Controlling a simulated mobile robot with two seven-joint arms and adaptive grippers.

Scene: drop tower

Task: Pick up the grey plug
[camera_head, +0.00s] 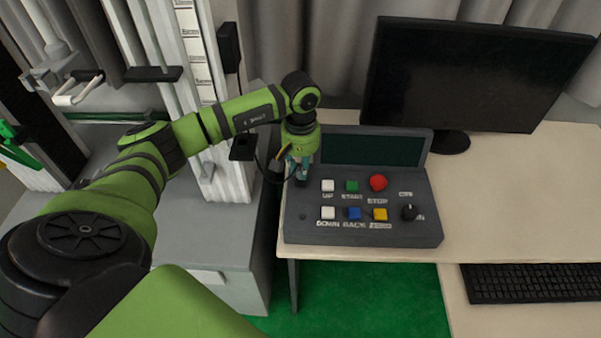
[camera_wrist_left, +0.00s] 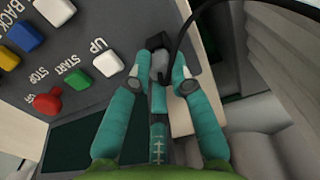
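The grey plug (camera_wrist_left: 160,63) shows in the left wrist view, with a black end and a black cable running up to the right. It is beside the control box (camera_head: 360,236), near the box's left side as the head view shows it. My left gripper (camera_head: 298,172) points down there, and in the left wrist view its two teal fingers (camera_wrist_left: 161,76) stand on either side of the plug. The gaps between fingertips and plug are too small to tell whether they touch. In the head view the plug is hidden by the gripper. My right gripper is in neither view.
The control box carries several coloured buttons, a red stop button (camera_head: 378,183) and a black knob (camera_head: 409,212). A monitor (camera_head: 475,75) stands behind on the desk (camera_head: 520,200), with a keyboard (camera_head: 530,284) at the right front. A white column (camera_head: 200,70) rises left of the gripper.

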